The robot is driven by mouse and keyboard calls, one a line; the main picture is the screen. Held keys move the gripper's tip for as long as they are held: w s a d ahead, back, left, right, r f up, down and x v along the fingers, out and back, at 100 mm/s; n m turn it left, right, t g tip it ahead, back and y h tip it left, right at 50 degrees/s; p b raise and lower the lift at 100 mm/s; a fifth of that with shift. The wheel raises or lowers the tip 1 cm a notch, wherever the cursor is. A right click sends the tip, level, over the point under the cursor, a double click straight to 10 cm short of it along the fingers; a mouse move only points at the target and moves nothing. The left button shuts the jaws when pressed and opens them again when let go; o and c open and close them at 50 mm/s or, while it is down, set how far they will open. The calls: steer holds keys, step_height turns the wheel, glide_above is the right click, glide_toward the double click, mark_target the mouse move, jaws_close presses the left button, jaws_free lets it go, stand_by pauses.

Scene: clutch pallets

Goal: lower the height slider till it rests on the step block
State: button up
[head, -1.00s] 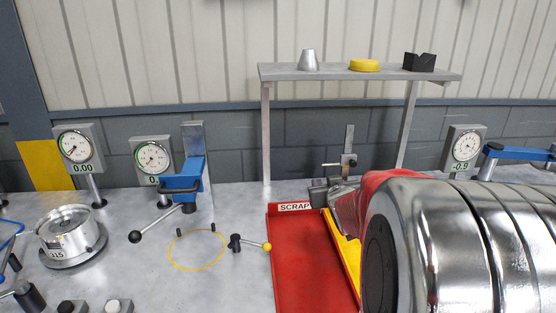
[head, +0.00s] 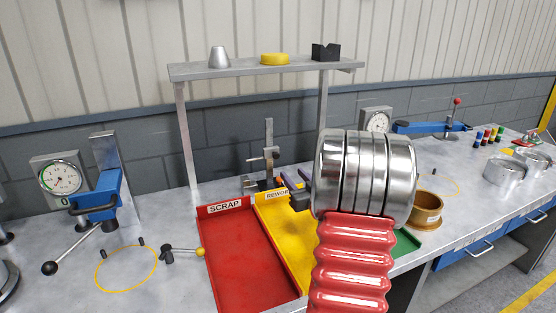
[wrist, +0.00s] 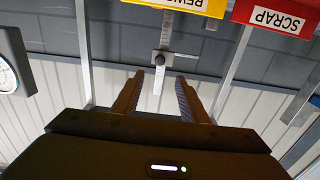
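The height gauge stands behind the trays, with an upright grey scale (head: 269,132) and a slider (head: 263,161) partway up it. In the wrist view, which looks upside down, the scale (wrist: 157,82) and slider (wrist: 161,57) with a dark round knob lie in line with the gap between my fingers. My gripper (wrist: 159,78) is open and empty; its fingers do not touch the slider. In the head view the gripper tips (head: 294,180) show to the right of the gauge, partly behind my wrist. A small dark block is by the gauge foot; I cannot clearly identify the step block.
A red SCRAP tray (head: 245,255) and yellow REWORK tray (head: 284,240) lie in front of the gauge. A shelf (head: 265,68) on posts stands over the bench behind it. A blue clamp stand (head: 105,190) is at left, a brown ring (head: 426,207) at right.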

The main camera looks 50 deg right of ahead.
mark_target(277, 157)
steer(key=shift+w, duration=0.1)
steer(key=x, duration=1.3)
steer(key=shift+w+d, duration=0.1)
steer(key=shift+w, duration=0.25)
steer(key=shift+c, duration=0.5)
jaws_close()
